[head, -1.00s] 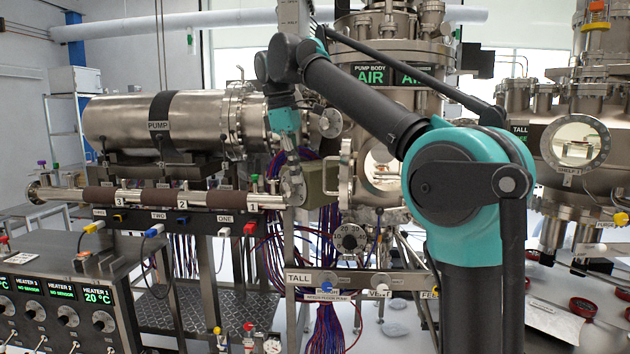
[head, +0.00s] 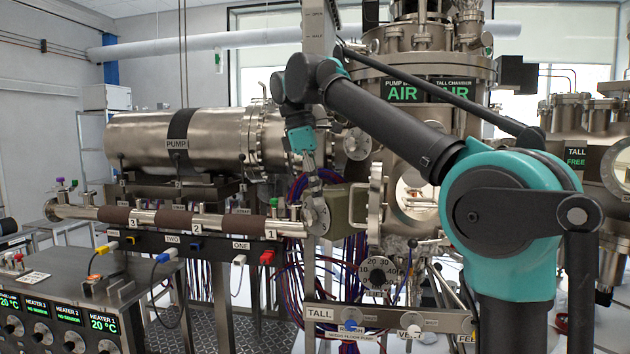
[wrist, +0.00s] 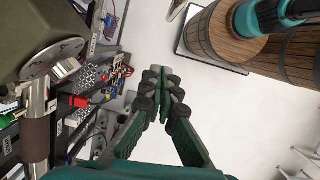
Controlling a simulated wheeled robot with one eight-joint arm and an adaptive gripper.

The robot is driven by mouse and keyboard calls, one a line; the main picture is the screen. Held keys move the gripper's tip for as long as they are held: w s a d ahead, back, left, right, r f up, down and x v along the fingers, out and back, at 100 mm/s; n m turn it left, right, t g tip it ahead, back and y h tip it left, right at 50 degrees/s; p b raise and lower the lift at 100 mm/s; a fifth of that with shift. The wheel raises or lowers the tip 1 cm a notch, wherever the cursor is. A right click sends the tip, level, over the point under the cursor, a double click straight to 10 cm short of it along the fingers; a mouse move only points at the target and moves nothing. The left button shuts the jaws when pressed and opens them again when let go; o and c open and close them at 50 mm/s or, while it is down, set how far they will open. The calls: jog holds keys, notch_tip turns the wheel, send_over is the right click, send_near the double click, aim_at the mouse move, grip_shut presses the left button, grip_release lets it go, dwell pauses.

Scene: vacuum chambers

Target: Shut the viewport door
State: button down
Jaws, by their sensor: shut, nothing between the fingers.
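The viewport door (head: 376,200) looks like a metal ring seen nearly edge-on. It stands open to the left of the round viewport opening (head: 414,192) on the tall chamber (head: 455,125). My arm partly covers the chamber, and its elbow stands in front of the chamber's right side. My gripper (head: 311,172) hangs down left of the door, apart from it, near the pipe's end flange (head: 318,215). In the wrist view my gripper (wrist: 163,82) is shut and empty over pale floor. The door does not clearly show there.
A boxy olive block (head: 345,205) sits between the pipe flange and the door. A dial (head: 377,272) and a valve panel (head: 390,319) are below. The pump cylinder (head: 215,140) and heater console (head: 60,320) lie left. Cable bundles hang behind the block.

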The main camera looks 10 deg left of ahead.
jog(key=d+f, duration=0.4)
jog(key=d, duration=0.1)
jog(key=shift+f, duration=0.2)
jog(key=shift+w, duration=0.1)
jog(key=shift+d, duration=0.1)
